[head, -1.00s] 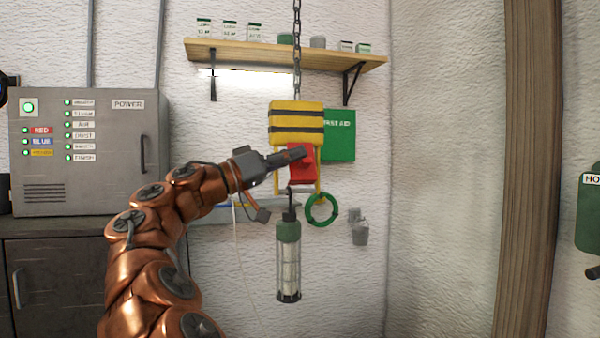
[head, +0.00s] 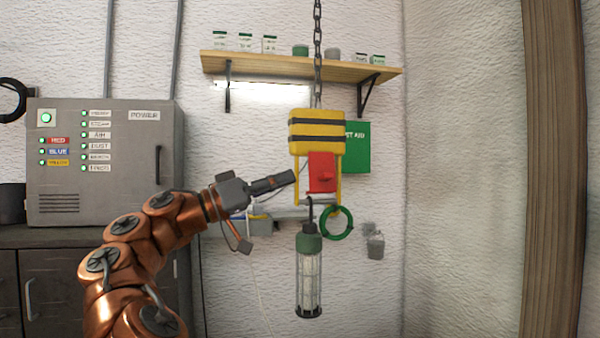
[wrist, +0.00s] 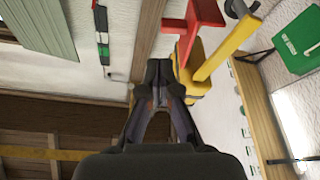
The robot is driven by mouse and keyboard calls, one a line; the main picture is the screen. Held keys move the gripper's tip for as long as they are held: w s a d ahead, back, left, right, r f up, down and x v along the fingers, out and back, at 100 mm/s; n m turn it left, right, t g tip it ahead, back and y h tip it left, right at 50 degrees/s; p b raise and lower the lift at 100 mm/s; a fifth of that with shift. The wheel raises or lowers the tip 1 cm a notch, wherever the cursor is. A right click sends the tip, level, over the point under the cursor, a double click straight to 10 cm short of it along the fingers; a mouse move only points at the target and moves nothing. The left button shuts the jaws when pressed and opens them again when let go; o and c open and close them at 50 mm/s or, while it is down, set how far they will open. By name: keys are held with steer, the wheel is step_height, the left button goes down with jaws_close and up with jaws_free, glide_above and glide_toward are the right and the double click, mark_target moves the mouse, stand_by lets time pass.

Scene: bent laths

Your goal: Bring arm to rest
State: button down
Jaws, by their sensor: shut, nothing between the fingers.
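My gripper (head: 290,178) is shut and empty at the end of my copper-coloured arm in the head view. Its tip is just left of the hanging yellow-and-black hoist block (head: 317,131) and its red part (head: 321,172); whether they touch cannot be told. In the wrist view my gripper's fingers (wrist: 164,72) are together, with the red part (wrist: 196,17) and a yellow bar (wrist: 228,46) beyond and to the right of the tips.
A wooden shelf (head: 300,68) with jars is above. A grey power cabinet (head: 100,165) stands at left.

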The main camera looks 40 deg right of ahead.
steer(key=shift+v, duration=0.9)
